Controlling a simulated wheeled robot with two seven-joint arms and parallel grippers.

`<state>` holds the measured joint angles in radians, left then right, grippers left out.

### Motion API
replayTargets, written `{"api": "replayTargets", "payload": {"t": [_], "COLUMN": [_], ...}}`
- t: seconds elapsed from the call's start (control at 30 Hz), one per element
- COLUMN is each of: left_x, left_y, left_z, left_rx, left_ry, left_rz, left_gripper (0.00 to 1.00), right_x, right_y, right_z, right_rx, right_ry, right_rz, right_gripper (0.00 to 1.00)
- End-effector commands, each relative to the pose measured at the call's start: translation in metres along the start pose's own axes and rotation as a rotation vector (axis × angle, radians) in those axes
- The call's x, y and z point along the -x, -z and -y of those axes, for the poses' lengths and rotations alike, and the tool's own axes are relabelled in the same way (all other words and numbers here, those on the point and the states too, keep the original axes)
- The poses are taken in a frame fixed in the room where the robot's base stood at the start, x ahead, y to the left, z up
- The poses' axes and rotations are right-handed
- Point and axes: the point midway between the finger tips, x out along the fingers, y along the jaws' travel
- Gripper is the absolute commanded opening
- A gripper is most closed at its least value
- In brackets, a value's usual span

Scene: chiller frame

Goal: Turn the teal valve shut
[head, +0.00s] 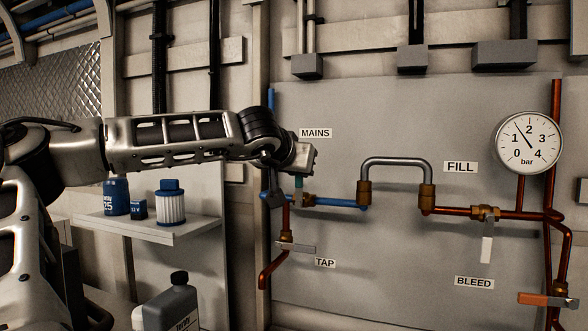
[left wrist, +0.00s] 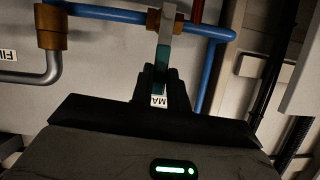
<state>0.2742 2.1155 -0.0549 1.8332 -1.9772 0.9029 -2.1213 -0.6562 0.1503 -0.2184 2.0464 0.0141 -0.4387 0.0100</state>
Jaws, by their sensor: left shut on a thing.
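The teal valve handle (head: 299,183) sits on a brass body (head: 308,200) in the blue pipe (head: 340,203), below the MAINS label. It points up, roughly square to the level pipe. My left gripper (head: 297,172) comes in from the left and is shut on the upper part of this handle. In the left wrist view the teal sleeve (left wrist: 162,60) runs between the two dark fingers (left wrist: 161,78), with its grey stem leading to the brass body. The fingers hide part of the handle. My right gripper is not in view.
Close below are the TAP lever (head: 297,248) and a copper pipe. A shelf (head: 165,231) with bottles stands left.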

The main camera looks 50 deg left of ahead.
Motion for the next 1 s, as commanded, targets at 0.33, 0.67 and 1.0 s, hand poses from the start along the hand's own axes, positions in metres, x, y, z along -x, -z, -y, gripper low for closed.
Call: {"api": "replayTargets", "payload": {"t": [0.33,0.67,1.0], "left_x": [0.001,0.005,0.072], "left_y": [-0.002,0.0,-0.001], "left_z": [-0.004,-0.003,-0.002], "left_rx": [-0.008,-0.003,-0.004], "left_ry": [-0.012,-0.008,-0.008], "left_rz": [0.0,-0.003,-0.009], "left_gripper": [0.37,0.37,0.37], "right_x": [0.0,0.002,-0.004], "right_y": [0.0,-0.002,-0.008], "right_z": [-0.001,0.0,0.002], "right_rx": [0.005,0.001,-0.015], "right_ry": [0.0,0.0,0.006], "right_rz": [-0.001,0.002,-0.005], "right_gripper": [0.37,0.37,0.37]}}
